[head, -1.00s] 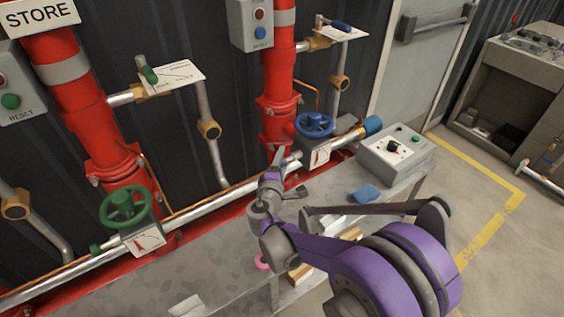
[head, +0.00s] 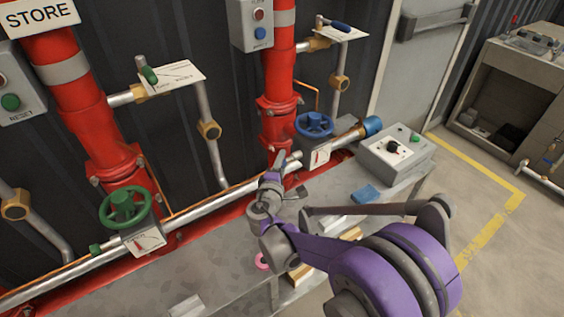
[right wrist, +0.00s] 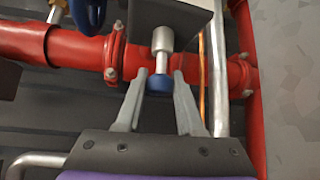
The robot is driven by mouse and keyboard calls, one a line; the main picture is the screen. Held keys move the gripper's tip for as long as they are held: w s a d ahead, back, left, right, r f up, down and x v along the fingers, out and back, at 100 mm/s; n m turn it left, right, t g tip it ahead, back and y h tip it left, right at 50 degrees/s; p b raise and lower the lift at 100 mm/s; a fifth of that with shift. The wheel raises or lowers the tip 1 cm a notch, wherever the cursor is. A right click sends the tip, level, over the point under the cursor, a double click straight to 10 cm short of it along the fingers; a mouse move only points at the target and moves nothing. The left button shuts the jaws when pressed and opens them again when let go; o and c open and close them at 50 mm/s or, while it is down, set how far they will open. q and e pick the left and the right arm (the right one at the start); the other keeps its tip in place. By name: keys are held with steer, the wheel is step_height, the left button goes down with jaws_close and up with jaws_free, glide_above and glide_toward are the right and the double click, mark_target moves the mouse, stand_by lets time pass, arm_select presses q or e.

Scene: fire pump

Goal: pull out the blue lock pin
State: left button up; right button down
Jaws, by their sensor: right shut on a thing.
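The blue lock pin (right wrist: 159,84) shows in the right wrist view as a blue knob below a silver cylinder (right wrist: 162,42), which joins a dark grey box. My right gripper (right wrist: 158,78) has its two grey fingers on either side of the blue knob and is shut on it. In the head view my right gripper (head: 286,172) is at the silver pipe, just left of the white gauge plate (head: 317,156) under the blue handwheel (head: 315,124). The blue knob is hidden there by the gripper. My left gripper is not in view.
Red vertical pipes (head: 276,80) and a green handwheel (head: 125,207) stand along the dark wall. A grey control box (head: 395,150) sits on the bench to the right. A blue block (head: 366,194) and a pink ring (head: 262,262) lie near my right arm.

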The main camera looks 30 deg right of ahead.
stand_by(0.8)
steer(key=a, duration=0.3)
steer(key=shift+s+a, duration=0.15)
steer(key=shift+a, duration=0.1)
steer(key=c, duration=1)
jaws_free()
steer(key=o, duration=0.5)
steer(key=p+v, duration=0.1)
steer(key=v, duration=1)
steer(key=shift+d, duration=0.1)
